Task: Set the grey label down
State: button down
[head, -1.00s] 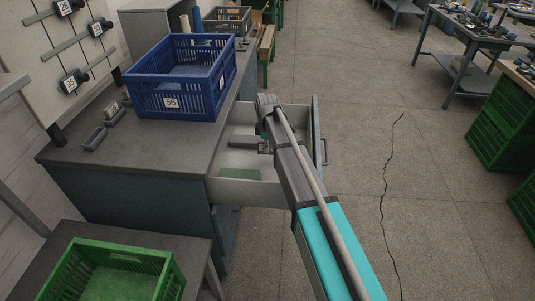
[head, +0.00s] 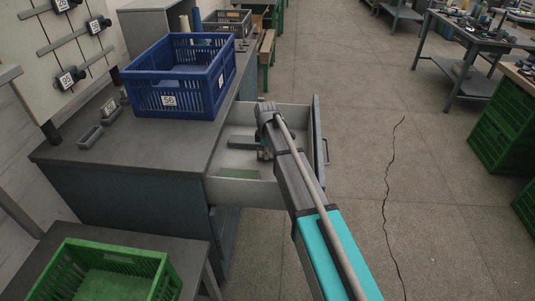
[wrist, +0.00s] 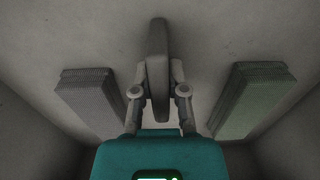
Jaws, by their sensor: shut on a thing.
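My gripper (wrist: 157,88) is shut on a narrow grey piece, the grey label (wrist: 157,50), seen nearly edge-on between the two fingers in the wrist view. In the head view my gripper (head: 264,153) is inside the open drawer (head: 218,192), and the arm partly hides it. The wrist view shows a ribbed grey block (wrist: 88,98) on the left and a ribbed greenish block (wrist: 250,98) on the right, both apart from the fingers. I cannot tell whether the label touches the drawer floor.
The drawer's walls stand close around my gripper. A blue crate (head: 175,99) marked 56 and a small grey holder (head: 90,137) stand on the bench top (head: 150,150). A green crate (head: 158,283) stands at the lower left.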

jog(key=c, duration=0.7)
grip_release()
jog(key=shift+o, duration=0.2)
jog(key=shift+r, duration=0.1)
notch_tip(320, 180, up, 12)
jog(key=p, duration=1.2)
